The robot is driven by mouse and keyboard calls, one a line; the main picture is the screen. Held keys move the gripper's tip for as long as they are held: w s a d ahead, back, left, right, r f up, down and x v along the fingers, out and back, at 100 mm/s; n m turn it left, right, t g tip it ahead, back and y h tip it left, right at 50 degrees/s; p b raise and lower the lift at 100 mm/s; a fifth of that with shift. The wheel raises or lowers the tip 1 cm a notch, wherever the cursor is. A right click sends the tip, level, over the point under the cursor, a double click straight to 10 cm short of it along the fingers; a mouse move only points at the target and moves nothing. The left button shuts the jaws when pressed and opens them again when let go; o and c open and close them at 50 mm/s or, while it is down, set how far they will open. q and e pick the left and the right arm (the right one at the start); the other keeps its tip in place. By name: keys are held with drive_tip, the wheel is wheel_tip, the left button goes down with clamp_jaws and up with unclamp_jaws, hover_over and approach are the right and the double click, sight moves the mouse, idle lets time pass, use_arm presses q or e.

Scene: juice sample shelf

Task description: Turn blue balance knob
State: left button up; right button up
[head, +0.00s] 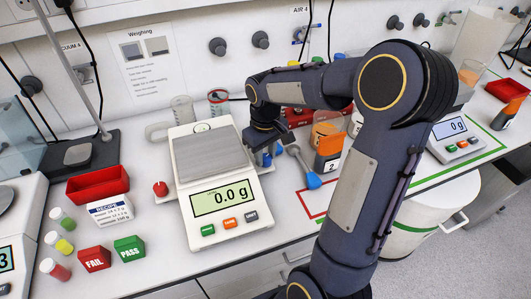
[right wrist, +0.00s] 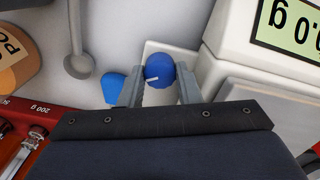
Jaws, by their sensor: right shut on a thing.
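The white balance (head: 221,186) stands in the middle of the bench, and its green display (head: 222,198) reads 0.0 g. The round blue knob (right wrist: 159,70) sits on a white plate at the balance's side and has a short white mark. My right gripper (right wrist: 160,88) is shut on the blue knob, one finger on each side of it. In the head view the right gripper (head: 262,150) is beside the balance's right side, where my arm partly hides the knob. A red knob (head: 160,188) is on the balance's left side. My left gripper is not in view.
A red tray (head: 97,185), FAIL block (head: 95,259) and PASS block (head: 129,248) stand left. A second balance (head: 455,137) is at the right.

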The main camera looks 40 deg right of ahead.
sight(266, 157)
drive_tip(key=shift+m, duration=0.3)
drive_tip(key=m, duration=0.3)
drive_tip(key=shift+m, duration=2.5)
drive_tip(key=o, duration=0.7)
drive_tip(key=shift+r, duration=0.1)
wheel_tip(266, 157, up, 8)
drive_tip(key=shift+f, duration=0.15)
